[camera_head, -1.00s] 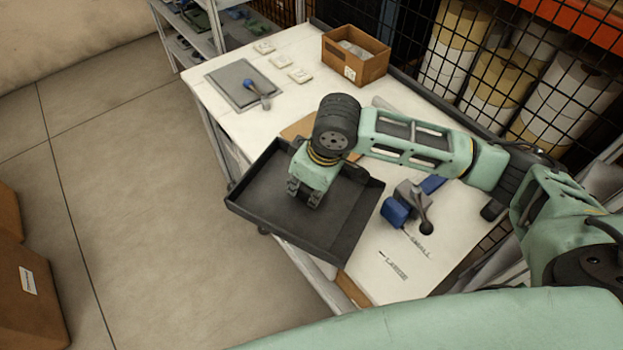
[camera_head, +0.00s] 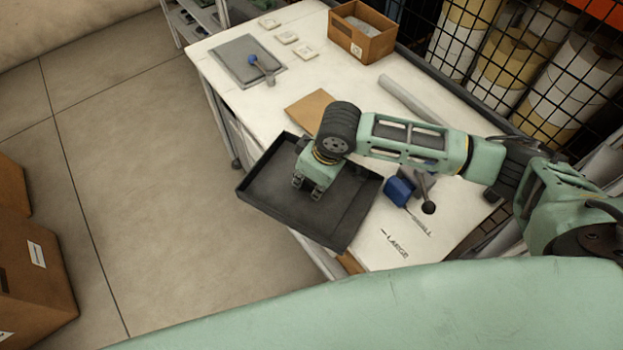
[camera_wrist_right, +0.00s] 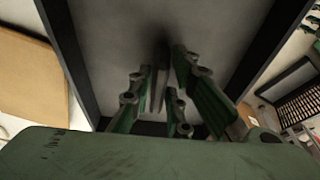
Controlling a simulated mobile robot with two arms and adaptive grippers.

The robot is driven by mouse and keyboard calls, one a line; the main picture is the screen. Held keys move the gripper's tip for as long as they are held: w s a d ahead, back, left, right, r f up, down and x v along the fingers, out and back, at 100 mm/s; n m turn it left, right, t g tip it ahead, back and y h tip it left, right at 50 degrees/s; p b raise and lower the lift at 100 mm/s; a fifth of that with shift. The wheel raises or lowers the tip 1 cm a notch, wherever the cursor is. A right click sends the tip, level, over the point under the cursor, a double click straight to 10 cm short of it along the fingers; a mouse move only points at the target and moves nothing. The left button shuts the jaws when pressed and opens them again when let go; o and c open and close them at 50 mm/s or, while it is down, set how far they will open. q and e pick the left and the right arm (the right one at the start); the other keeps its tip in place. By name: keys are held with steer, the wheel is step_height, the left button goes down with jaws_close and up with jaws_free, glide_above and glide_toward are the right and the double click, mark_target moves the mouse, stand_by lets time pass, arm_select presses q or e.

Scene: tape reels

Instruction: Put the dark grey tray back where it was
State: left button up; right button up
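The dark grey tray (camera_head: 345,220) is shallow and rimmed, and overhangs the near left edge of the white table (camera_head: 300,75). It looks empty apart from my gripper and seems held up off the table, though the gap is hard to judge. My right gripper (camera_head: 306,192) points down into the middle of the tray. In the right wrist view, its fingers (camera_wrist_right: 162,90) are close together on a thin upright piece inside the tray (camera_wrist_right: 110,35). The grip itself is partly hidden in the head view. My left gripper is not in view.
A brown cardboard piece (camera_head: 309,110), a grey tube (camera_head: 410,100) and a blue-and-grey tool (camera_head: 399,191) lie around the tray. Further back are a grey mat (camera_head: 232,53) with a blue-ended tool, several white tiles and a brown box (camera_head: 362,38). Wire mesh stands at right.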

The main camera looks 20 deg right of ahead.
steer(key=shift+o, duration=1.2)
